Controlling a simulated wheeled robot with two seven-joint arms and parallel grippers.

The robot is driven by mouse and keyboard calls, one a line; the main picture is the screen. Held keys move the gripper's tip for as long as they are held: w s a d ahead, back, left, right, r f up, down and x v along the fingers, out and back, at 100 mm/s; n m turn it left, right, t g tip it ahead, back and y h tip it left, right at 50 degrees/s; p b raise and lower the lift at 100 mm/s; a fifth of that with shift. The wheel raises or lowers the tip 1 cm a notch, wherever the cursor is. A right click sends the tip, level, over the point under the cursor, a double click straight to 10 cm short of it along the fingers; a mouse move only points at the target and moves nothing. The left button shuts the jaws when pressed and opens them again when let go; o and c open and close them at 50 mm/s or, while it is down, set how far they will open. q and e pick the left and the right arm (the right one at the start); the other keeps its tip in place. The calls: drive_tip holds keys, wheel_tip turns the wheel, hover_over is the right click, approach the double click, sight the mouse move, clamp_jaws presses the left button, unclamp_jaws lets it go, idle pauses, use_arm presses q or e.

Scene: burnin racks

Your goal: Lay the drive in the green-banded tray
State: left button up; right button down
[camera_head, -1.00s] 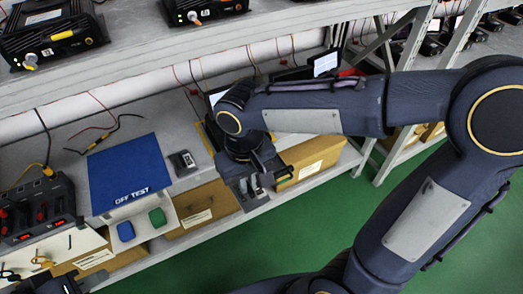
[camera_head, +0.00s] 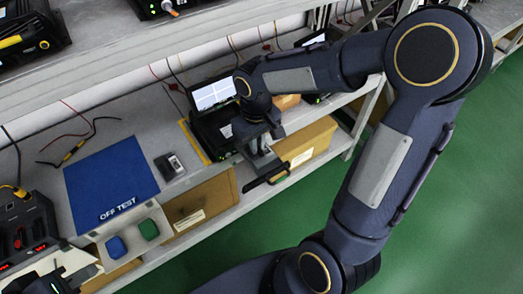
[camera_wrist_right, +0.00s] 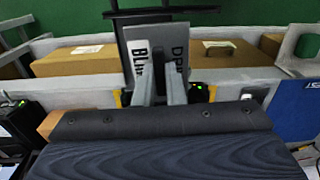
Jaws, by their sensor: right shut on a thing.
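My right gripper (camera_head: 258,146) is over the front edge of the lower shelf, beside the black device with the lit screen. In the right wrist view its fingers (camera_wrist_right: 161,92) are shut on the drive (camera_wrist_right: 143,66), a grey slab with black lettering, partly hidden by the fingers. A thin black frame (camera_head: 280,177) sticks out just below the gripper; I cannot tell whether the drive touches it.
The device with the screen (camera_head: 213,95) stands on the lower shelf. Left of it are a small grey box (camera_head: 169,166), a blue OFF TEST mat (camera_head: 112,180) and a pale holder with blue (camera_head: 116,247) and green (camera_head: 148,229) pads. Cardboard boxes (camera_head: 305,142) sit below.

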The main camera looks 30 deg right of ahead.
sight(262, 151)
drive_tip(key=d+f, duration=0.1)
drive_tip(key=w+d+f, duration=0.1)
drive_tip(key=shift+f, duration=0.3)
drive_tip(key=shift+w+d+f+b, duration=0.15)
drive_tip(key=shift+f+b, duration=0.35)
drive_tip(key=shift+f, duration=1.15)
drive_tip(key=shift+f, duration=0.2)
drive_tip(key=c, duration=1.5)
unclamp_jaws()
